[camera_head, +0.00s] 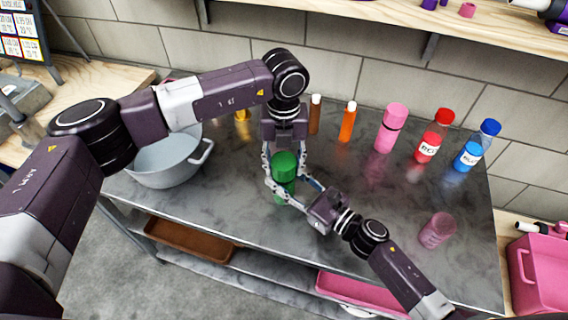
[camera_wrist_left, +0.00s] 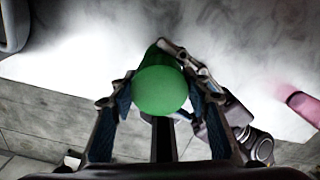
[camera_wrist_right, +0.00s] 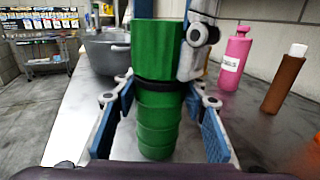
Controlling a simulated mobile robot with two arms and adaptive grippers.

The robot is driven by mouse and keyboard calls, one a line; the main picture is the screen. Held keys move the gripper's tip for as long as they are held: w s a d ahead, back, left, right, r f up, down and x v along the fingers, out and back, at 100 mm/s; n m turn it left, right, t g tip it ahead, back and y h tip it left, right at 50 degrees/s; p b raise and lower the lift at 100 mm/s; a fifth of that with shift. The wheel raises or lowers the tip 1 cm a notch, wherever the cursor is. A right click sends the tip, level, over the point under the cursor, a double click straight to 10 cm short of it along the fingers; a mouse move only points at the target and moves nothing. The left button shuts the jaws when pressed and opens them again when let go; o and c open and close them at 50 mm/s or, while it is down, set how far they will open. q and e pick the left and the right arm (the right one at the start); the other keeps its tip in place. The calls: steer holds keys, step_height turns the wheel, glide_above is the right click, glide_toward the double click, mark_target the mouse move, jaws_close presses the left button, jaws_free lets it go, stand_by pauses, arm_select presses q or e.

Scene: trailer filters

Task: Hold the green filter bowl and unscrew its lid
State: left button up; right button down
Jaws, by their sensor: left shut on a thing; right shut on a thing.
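The green filter bowl (camera_wrist_right: 157,118) stands upright on the steel table, its ribbed body under a dark ring. Its green lid (camera_head: 285,165) sits on top; the left wrist view shows the lid's round top (camera_wrist_left: 160,90) from above. My left gripper (camera_head: 283,172) comes down from above and is shut on the lid, with a finger on each side. My right gripper (camera_head: 287,198) reaches in low from the right and is shut around the bowl's body; its blue pads flank the body in the right wrist view (camera_wrist_right: 165,125).
A grey pot (camera_head: 165,160) stands left on the table (camera_head: 340,240). Behind are brown (camera_head: 315,115) and orange (camera_head: 347,122) bottles, a pink bottle (camera_head: 391,128), a red bottle (camera_head: 434,136) and a blue bottle (camera_head: 477,146). A pink translucent cup (camera_head: 437,230) stands at the right.

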mark_target(283, 160)
arm_select(q)
steer(key=n, duration=0.9)
steer(key=shift+n, duration=0.4)
steer(key=shift+r, duration=0.15)
steer(key=shift+r, duration=1)
steer(key=shift+r, duration=2)
arm_select(e)
steer(key=c, duration=1.1)
jaws_free()
